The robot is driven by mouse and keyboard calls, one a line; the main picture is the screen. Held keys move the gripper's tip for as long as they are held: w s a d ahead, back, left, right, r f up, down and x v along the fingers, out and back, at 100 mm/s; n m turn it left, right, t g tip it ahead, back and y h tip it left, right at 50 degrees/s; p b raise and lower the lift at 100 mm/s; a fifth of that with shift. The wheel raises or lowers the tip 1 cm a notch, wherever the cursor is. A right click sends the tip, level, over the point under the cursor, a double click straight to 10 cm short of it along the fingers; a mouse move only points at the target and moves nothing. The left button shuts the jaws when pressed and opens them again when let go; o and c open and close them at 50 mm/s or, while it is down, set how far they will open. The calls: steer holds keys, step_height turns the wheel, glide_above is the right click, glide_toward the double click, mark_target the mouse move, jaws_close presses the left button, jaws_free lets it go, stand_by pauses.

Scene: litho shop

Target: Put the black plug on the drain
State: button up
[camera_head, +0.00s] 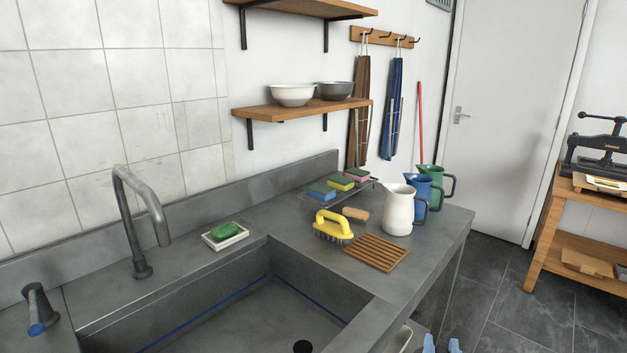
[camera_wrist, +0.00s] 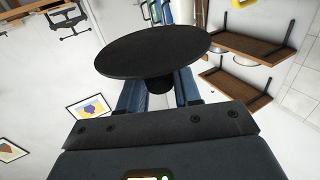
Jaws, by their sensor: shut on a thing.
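In the wrist view, my gripper (camera_wrist: 160,93) has its blue fingers shut on the stubby knob of the black plug (camera_wrist: 152,52). The plug's wide round disc sits beyond the fingertips and shows somewhat tilted in the picture. The plug is clear of any surface in that view. In the head view, the drain (camera_head: 302,347) is a dark round spot on the floor of the grey sink (camera_head: 225,318), cut by the bottom edge of the picture. I cannot make out the plug in the head view.
A curved tap (camera_head: 140,220) stands behind the sink. On the counter (camera_head: 300,246) are a green soap on a dish (camera_head: 225,236), a yellow brush (camera_head: 333,226), a wooden rack (camera_head: 377,252), sponges on a tray and several jugs (camera_head: 399,210). The sink basin looks empty.

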step_height(320, 180, up, 3)
steer(key=shift+f+p, duration=0.1)
steer(key=shift+p, duration=0.7)
steer(key=s+f+n+y, duration=0.1)
steer(key=f, duration=0.1)
steer(key=s+f+n+y+b, duration=0.1)
steer(key=f+y, duration=0.1)
steer(key=s+f+n+y, duration=0.1)
steer(key=s+f, duration=0.1)
steer(key=shift+f+t+y, duration=0.15)
steer(key=shift+t+y, duration=0.15)
steer(key=shift+t, duration=0.1)
steer(key=shift+s+a+f+y, duration=0.1)
steer(key=shift+s+f+y, duration=0.05)
steer(key=shift+s+y, duration=0.2)
step_height(320, 180, down, 11)
steer(key=s, duration=0.2)
steer(key=shift+s, duration=0.2)
steer(key=shift+d, duration=0.2)
